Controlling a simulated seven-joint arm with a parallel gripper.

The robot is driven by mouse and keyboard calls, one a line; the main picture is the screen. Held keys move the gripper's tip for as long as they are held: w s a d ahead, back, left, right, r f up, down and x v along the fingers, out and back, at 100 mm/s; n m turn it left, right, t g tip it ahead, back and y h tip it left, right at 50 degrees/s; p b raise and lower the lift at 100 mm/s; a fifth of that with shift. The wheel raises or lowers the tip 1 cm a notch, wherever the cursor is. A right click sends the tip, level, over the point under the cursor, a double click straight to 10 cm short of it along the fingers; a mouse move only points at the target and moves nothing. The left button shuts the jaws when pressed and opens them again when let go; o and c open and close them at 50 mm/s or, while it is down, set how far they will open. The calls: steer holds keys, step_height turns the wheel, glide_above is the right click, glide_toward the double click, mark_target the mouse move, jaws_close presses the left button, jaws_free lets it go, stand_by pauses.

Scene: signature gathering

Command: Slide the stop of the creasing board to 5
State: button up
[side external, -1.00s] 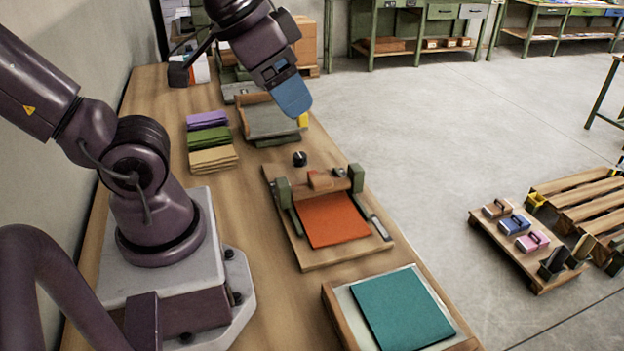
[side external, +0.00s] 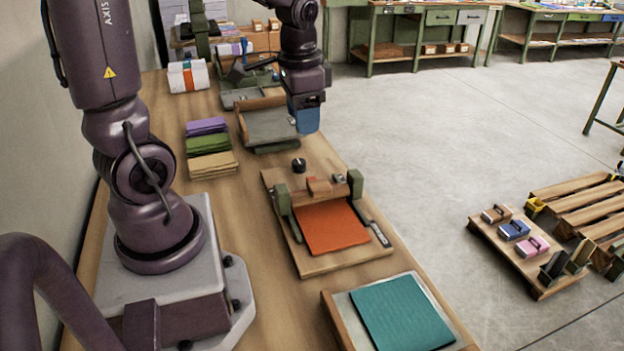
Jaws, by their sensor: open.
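A wooden board (side external: 335,264) with green end posts, a wooden cross bar and an orange sheet (side external: 332,227) lies mid-bench; it looks like the creasing board, though I cannot be certain. A small wooden block (side external: 319,187) sits on its bar. A dark strip with a pale plate (side external: 380,235) runs along its right side. I cannot tell which part is the stop, and no number is readable. My gripper (side external: 307,126), with blue fingers, points down, open and empty, beyond this board and above the right end of a grey-topped board (side external: 268,122).
A black knob (side external: 298,165) stands just behind the orange-sheet board. Folded purple, green and tan stacks (side external: 208,142) lie left of the grey-topped board. A tray (side external: 334,315) with a teal sheet (side external: 400,313) is at the near end.

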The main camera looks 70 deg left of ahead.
mark_target(312, 178)
steer(key=w+a+f+m, duration=0.6)
steer(key=a+f+m, duration=0.45)
steer(key=m, duration=0.65)
steer(key=shift+m+g+h, duration=0.3)
steer(key=shift+h, duration=0.1)
steer(key=f, duration=1.2)
steer(key=shift+s+a+f, duration=0.2)
steer(key=shift+s+a, duration=0.05)
steer(key=shift+s, duration=0.05)
jaws_close()
steer(key=shift+a, duration=0.1)
